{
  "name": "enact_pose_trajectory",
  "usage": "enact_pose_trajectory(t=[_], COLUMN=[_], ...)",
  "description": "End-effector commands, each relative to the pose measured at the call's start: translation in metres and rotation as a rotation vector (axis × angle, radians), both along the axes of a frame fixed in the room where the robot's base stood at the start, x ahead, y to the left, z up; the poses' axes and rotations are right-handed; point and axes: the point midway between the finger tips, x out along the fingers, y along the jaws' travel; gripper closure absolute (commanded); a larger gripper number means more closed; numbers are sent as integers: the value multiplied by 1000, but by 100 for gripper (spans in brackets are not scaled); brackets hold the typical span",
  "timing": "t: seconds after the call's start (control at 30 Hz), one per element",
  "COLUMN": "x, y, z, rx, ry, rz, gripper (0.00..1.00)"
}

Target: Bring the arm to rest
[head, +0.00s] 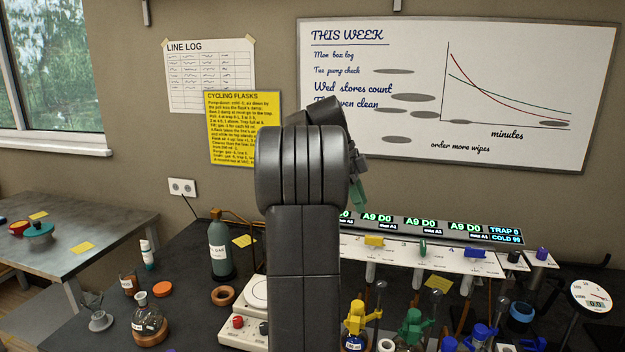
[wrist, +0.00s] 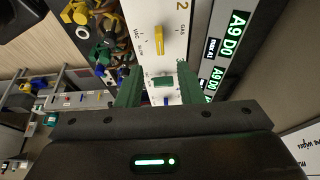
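My arm stands raised in the middle of the head view, its dark links hiding part of the bench and panel. My gripper (head: 358,196) shows at the right of the arm, above the bench, only partly visible. In the wrist view, the green fingers of my gripper (wrist: 161,74) stand apart with nothing seen held. Beyond the gap is the white valve panel, with a green knob (wrist: 163,82), a yellow knob (wrist: 159,40) and a blue knob (wrist: 166,102). The panel (head: 395,252) also shows in the head view.
Yellow-topped (head: 357,320) and green-topped (head: 411,328) flasks stand before the panel. A grey-green bottle (head: 218,245), an orange ring (head: 223,295) and a round flask (head: 149,325) are left of my arm. A dial gauge (head: 591,296) is far right. The air above the bench looks clear.

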Motion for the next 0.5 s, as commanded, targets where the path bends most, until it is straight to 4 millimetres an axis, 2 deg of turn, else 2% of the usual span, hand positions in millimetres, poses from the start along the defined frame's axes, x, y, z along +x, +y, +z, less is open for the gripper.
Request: enact_pose_trajectory(t=[0.3,0.5], x=[-7,-10], y=[-23,-33], z=[-57,-81], rx=[1,1], ry=[3,2], rz=[0,-1], gripper=[66,66])
